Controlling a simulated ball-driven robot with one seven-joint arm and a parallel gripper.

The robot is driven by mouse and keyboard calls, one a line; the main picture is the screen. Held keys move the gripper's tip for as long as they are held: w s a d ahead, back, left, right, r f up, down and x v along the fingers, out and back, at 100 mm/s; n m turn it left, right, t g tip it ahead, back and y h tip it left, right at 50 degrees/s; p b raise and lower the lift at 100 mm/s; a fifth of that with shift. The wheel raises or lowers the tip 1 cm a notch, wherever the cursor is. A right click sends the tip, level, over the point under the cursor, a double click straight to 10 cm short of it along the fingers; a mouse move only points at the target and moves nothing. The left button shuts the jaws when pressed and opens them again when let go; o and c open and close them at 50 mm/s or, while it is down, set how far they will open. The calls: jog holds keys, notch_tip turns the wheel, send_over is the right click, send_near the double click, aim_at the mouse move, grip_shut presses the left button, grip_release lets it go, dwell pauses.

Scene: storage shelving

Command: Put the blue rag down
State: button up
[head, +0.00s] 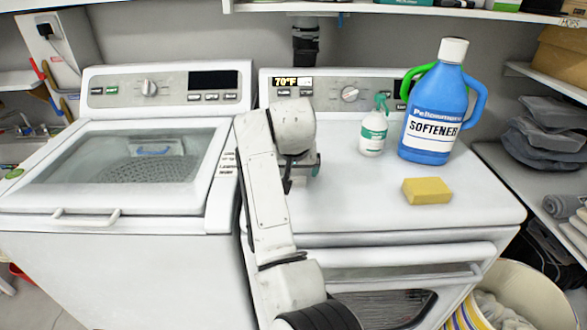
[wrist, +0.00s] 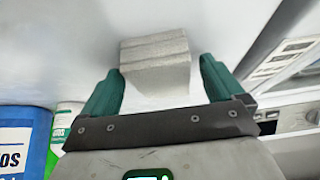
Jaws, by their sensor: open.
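No plainly blue rag shows in either view. In the wrist view a pale grey, folded, block-like cloth (wrist: 155,62) lies on the white surface between the fingers. It could be the rag, but its colour there is grey. My gripper (wrist: 161,66) is open around it, with a green finger on each side; a gap shows at the right finger, and I cannot tell whether the left one touches. In the head view my gripper (head: 303,174) is low over the right machine's white top (head: 350,205), and my arm hides the cloth there.
A yellow sponge (head: 427,191), a spray bottle (head: 373,133) and a big blue softener bottle (head: 435,108) stand to the right on the same top. A glass-lidded washer (head: 120,165) is at left. Folded grey cloths (head: 548,135) lie on the right shelf. The front middle is clear.

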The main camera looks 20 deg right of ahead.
jog(key=v, duration=1.2)
jog(key=shift+r, duration=0.1)
dwell(1.0)
